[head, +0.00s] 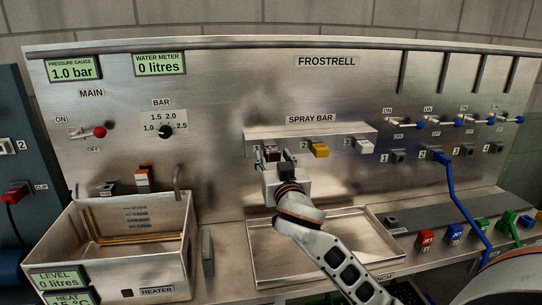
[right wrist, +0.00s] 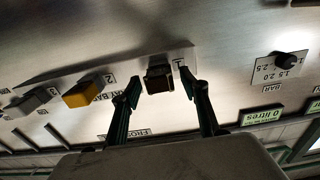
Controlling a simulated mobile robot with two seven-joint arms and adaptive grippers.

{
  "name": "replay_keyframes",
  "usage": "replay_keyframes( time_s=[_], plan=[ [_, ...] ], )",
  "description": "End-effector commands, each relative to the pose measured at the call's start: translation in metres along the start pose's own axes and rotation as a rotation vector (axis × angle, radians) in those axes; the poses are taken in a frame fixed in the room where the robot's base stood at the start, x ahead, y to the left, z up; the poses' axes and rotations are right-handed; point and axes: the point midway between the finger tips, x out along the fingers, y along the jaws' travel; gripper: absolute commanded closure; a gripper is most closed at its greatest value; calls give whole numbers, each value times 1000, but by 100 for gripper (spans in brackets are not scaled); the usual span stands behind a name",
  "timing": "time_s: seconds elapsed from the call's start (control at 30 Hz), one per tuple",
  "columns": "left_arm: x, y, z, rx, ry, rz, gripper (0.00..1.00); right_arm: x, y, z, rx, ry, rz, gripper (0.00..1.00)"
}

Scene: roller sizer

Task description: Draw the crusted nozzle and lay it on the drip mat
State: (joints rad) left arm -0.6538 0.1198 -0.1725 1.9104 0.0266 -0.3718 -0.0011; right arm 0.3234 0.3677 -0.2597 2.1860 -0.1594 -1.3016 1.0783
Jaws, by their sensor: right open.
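The crusted nozzle (head: 271,152), dark brown, sits in slot 1 of the spray bar (head: 335,133). In the right wrist view the nozzle (right wrist: 158,78) lies between the tips of my open right gripper (right wrist: 161,88), with a gap visible on each side. In the head view my right gripper (head: 275,160) is in front of slot 1 and partly hides the nozzle. A dark flat strip (head: 425,215) lies on the ledge at right; I cannot tell whether it is the drip mat. My left gripper is out of view.
A yellow nozzle (head: 320,150) in slot 2 and a pale one (head: 364,146) in slot 3 sit to the right. An empty shallow tray (head: 375,268) lies below. A deep metal tank (head: 165,265) stands at left. A blue hose (head: 462,205) hangs at right.

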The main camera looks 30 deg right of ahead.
Motion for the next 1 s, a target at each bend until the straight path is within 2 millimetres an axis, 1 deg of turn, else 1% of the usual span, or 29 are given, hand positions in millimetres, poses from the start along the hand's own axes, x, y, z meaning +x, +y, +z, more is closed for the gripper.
replay_keyframes(
  time_s=[0.1, 0.23, 1.0],
  plan=[
    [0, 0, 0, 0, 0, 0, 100, 8, 0, 0, 0, -1, 0, 56],
    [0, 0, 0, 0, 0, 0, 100, 11, 0, 0, 0, -1, -1, 56],
    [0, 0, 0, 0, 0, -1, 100, 11, 0, 0, 0, -1, 0, 56]
  ],
)
